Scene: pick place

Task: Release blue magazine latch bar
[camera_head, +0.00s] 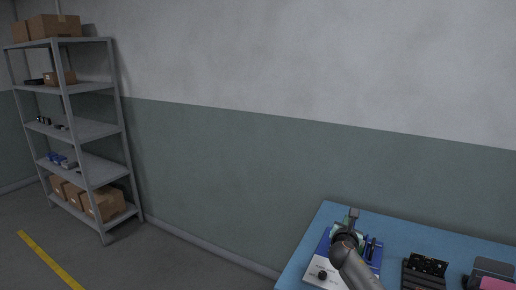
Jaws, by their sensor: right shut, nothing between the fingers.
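A blue fixture (377,259), likely the magazine, stands at the left end of the blue table (317,231), with dark upright parts on it. The latch bar is too small or hidden to make out. My right gripper (353,213) is at the far side of the fixture, shut and empty, and my arm covers part of the fixture. I cannot tell whether the gripper touches it. My left gripper is not in view.
A white plate (313,275) with a black round part (322,275) lies at the fixture's left front. A black device (428,266) and a grey and pink item (494,282) stand to the right. A grey shelf (98,131) with boxes stands far left.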

